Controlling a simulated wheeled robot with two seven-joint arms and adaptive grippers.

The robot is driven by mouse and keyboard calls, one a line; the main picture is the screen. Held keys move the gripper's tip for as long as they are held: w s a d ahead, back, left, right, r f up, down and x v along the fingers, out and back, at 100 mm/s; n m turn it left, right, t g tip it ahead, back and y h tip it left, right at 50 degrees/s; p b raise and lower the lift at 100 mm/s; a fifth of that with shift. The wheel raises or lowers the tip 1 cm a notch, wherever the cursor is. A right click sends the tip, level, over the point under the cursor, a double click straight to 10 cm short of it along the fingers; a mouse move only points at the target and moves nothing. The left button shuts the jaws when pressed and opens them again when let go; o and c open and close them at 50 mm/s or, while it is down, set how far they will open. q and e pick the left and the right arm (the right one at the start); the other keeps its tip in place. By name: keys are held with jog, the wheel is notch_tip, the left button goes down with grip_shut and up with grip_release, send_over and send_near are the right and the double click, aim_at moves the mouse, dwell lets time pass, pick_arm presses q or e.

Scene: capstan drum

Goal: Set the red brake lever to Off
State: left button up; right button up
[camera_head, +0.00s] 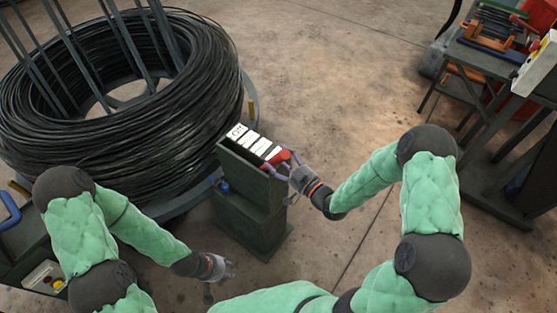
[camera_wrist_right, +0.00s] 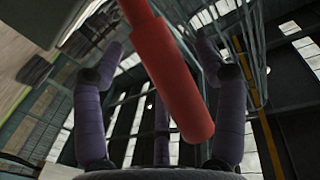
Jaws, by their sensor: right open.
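The red brake lever (camera_head: 280,157) sits at the right end of the white label plates on top of a dark green post (camera_head: 245,190). The label at the far left end reads like "On"; the other labels are too small to read. My right gripper (camera_head: 286,164) is at the lever, with its purple fingers around the handle. In the right wrist view, the red lever handle (camera_wrist_right: 170,80) passes between the spread fingers, which are open; I cannot tell whether they touch it. My left gripper (camera_head: 228,269) hangs low, in front of the post, away from the lever.
A large coil of black wire (camera_head: 190,85) stands on a drum at the left, close to the post. A workbench (camera_head: 500,65) with tools stands at the upper right. The concrete floor (camera_head: 330,60) between them is clear.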

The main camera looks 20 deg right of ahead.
jog(key=shift+w+a, duration=0.2)
jog(key=shift+w, duration=0.1)
jog(key=shift+c, duration=0.3)
grip_shut()
jog(key=w+a+r+g+h+p, duration=0.2)
jog(key=w+a+g+p, duration=0.1)
jog(key=w+a+p, duration=0.5)
jog(key=w+a+r+n+g+h+p, duration=0.1)
jog(key=w+a+g+p, duration=0.3)
jog(key=w+a+p, duration=0.4)
jog(key=shift+w+a+r+h+p, duration=0.15)
jog(key=shift+w+r+h+p, duration=0.65)
jog(key=shift+w+p, duration=1.25)
jog(key=shift+w+r+b, duration=0.1)
jog(key=shift+w+b, duration=0.35)
jog(key=shift+b, duration=0.05)
